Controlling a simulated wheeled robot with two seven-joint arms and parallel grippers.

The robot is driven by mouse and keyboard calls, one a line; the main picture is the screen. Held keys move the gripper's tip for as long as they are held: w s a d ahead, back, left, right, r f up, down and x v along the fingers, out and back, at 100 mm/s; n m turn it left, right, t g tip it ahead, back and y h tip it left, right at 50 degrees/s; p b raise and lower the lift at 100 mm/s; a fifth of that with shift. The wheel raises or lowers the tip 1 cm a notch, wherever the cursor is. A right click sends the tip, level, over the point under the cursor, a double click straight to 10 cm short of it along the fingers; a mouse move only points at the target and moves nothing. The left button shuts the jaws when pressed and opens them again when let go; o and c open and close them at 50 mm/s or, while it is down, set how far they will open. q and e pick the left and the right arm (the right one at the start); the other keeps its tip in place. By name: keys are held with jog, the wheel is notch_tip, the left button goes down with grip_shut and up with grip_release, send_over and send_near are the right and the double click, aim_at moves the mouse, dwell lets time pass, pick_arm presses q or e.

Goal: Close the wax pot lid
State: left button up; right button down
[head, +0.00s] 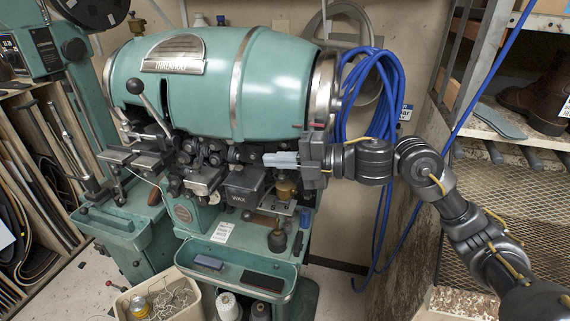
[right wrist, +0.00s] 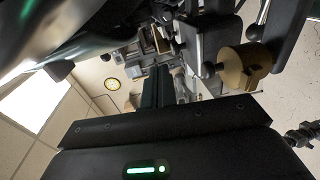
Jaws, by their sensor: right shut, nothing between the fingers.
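The wax pot (head: 243,192) is a dark box marked WAX on the front of the green stitching machine (head: 210,85), below its barrel. A dark top edge shows on the pot, but I cannot tell how far its lid is open. My right gripper (head: 268,159) is shut and empty, its grey fingers pointing left, just above and right of the pot, under the barrel. I cannot tell if it touches anything. In the right wrist view the gripper's dark body fills the bottom, and the pot is not clearly seen. My left gripper is not in view.
A brass part (head: 286,187) sits just below my right gripper. Metal arms and clamps (head: 205,178) crowd the space left of the pot. A blue hose (head: 385,85) hangs behind my right arm. A green tray (head: 240,270) lies below, and a shelf with a boot (head: 535,100) stands right.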

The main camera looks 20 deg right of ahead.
jog(key=shift+r, duration=0.1)
notch_tip(320, 180, up, 5)
jog(key=p, duration=0.3)
jog(key=shift+d+p, duration=0.15)
jog(key=shift+p, duration=0.2)
notch_tip(320, 180, up, 9)
jog(key=b, duration=0.3)
jog(key=shift+s+d, duration=0.15)
jog(key=shift+d, duration=0.3)
